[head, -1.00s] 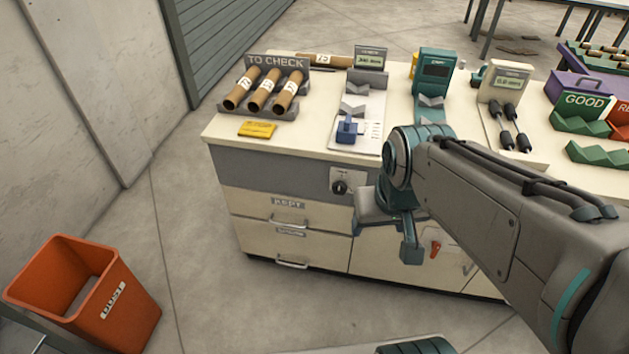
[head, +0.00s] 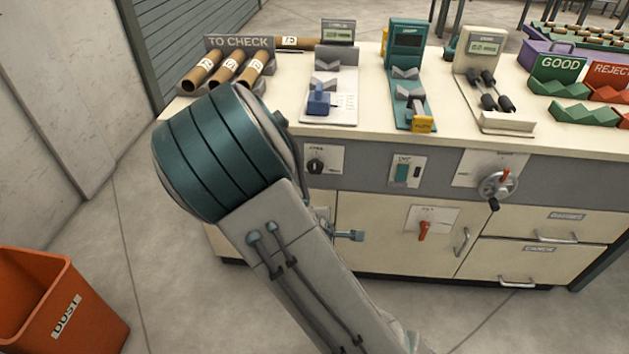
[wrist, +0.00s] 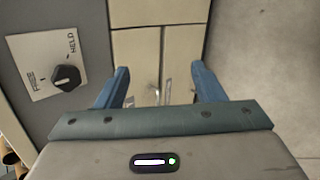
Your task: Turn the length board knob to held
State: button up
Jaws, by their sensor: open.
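The length board knob is a black knob (head: 316,165) on a white plate (head: 332,152) on the bench's grey front band, below the length board (head: 342,108). In the wrist view the knob (wrist: 66,78) is at the left, its plate (wrist: 42,92) printed FREE and HELD. I cannot tell surely which word its pointer faces. My gripper (wrist: 158,70) is open and empty, its blue fingers pointing at the cabinet doors, apart from the knob and to its right in the wrist view.
Along the grey band are a switch (head: 403,171) and a handwheel (head: 498,186). A red handle (head: 423,230) is on a cabinet door below. The tube rack (head: 238,42) stands on the bench, partly behind my arm. An orange dust bin (head: 100,312) is at lower left.

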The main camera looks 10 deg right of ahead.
jog(key=w+n+t+h+b, duration=0.2)
jog(key=w+n+t+b, duration=0.25)
jog(key=n, duration=0.25)
jog(key=n+t+b, duration=0.1)
jog(key=n+t, duration=0.4)
jog(key=n, duration=0.1)
send_near(315, 168)
jog(key=b+x, duration=0.2)
jog(key=x, duration=0.7)
jog(key=shift+w+f, duration=0.15)
jog(key=shift+w, duration=0.05)
jog(key=c, duration=1)
